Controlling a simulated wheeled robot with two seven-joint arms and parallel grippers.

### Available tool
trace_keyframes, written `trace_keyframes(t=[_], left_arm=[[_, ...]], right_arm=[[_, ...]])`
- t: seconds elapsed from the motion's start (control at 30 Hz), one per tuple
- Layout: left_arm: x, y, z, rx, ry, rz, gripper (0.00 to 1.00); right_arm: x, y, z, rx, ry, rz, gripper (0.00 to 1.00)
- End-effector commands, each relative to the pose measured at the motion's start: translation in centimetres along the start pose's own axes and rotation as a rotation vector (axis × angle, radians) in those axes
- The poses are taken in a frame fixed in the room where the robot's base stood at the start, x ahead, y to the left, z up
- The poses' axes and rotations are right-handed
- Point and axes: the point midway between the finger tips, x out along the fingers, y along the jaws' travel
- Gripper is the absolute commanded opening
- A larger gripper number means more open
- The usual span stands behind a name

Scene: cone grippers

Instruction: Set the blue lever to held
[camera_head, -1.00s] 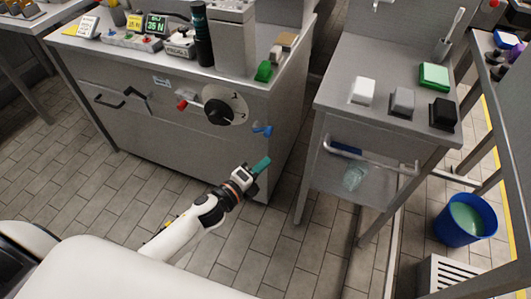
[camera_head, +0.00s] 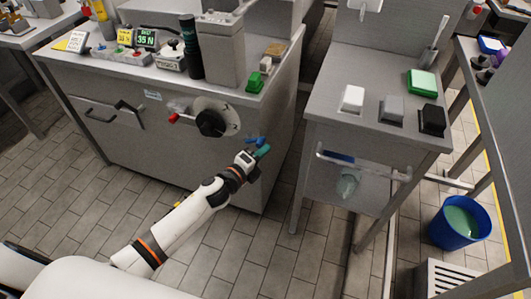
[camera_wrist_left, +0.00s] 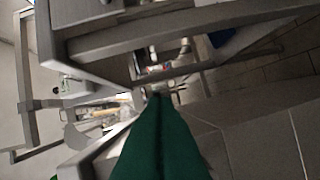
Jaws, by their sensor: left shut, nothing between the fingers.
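The blue lever (camera_head: 256,140) sticks out low on the right part of the grey cabinet's front, to the right of the round dial plate. My left gripper (camera_head: 262,151) has green fingers and is shut and empty. In the head view its fingertips overlap the lower edge of the lever; I cannot tell whether they touch it. In the left wrist view the shut green fingers (camera_wrist_left: 160,135) fill the lower middle, and I cannot make out the lever there. No label for the lever's positions is readable. My right gripper is not in view.
The dial plate with a black knob (camera_head: 210,122) and a red lever (camera_head: 174,118) are on the same cabinet front. A grey table (camera_head: 375,75) with a front rail (camera_head: 365,166) stands to the right. A blue bin (camera_head: 457,226) is on the floor.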

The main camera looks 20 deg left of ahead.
Motion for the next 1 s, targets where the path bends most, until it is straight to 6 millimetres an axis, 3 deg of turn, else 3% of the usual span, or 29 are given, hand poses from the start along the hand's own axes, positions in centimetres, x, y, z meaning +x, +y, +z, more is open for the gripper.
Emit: trace_keyframes(t=[1.0], left_arm=[[-0.3,1.1,-0.9,-0.171,0.001,0.060,0.00]], right_arm=[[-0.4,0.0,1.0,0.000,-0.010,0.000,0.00]])
